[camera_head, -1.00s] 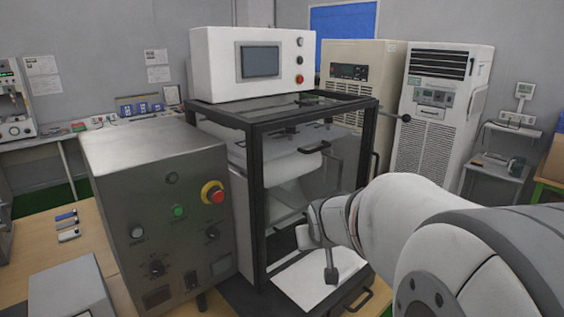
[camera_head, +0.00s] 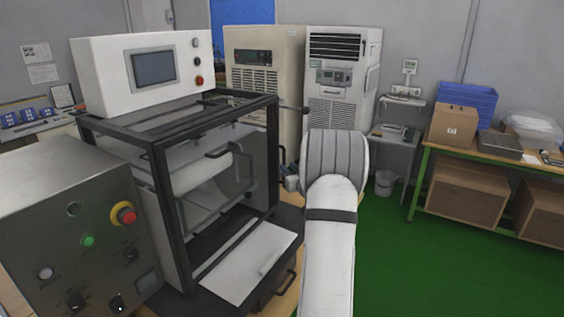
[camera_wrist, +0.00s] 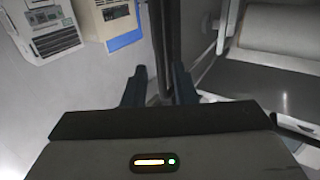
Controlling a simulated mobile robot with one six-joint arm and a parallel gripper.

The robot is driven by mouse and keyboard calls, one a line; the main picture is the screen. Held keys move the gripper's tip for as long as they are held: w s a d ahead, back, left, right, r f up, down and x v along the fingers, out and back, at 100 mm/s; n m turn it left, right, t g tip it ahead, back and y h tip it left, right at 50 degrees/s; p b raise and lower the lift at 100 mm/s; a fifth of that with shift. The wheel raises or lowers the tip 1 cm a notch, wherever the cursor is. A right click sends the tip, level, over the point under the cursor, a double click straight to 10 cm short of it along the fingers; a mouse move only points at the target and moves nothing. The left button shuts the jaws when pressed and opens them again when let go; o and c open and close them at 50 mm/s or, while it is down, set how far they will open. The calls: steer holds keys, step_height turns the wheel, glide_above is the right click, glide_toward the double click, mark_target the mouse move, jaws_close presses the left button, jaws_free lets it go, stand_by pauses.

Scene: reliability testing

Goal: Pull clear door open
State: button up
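The test machine has a black-framed enclosure (camera_head: 161,205) with clear sides, seen left of centre in the head view. A white roller and a pale sheet show inside it. Its right front post (camera_head: 272,150) has a dark handle beside it. Which panel is the clear door, and how far it stands open, I cannot tell. My gripper (camera_wrist: 160,82) shows in the wrist view with its two dark fingers apart. A dark upright bar (camera_wrist: 164,40) runs between or just beyond them; contact is unclear.
A control box (camera_head: 75,225) with a red button stands at the left. A white screen unit (camera_head: 100,65) sits on the enclosure. Cabinets (camera_head: 340,95) stand behind. A workbench with boxes (camera_head: 467,195) is at the right. Green floor (camera_head: 440,270) is clear at the lower right.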

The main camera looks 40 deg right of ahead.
mark_target(284, 163)
steer(key=shift+w+d+p, duration=0.25)
steer(key=shift+w, duration=0.9)
steer(key=shift+w+d+p, duration=0.2)
steer(key=shift+w+p, duration=0.05)
steer(key=shift+w, duration=0.85)
steer(key=shift+c, duration=0.4)
jaws_close()
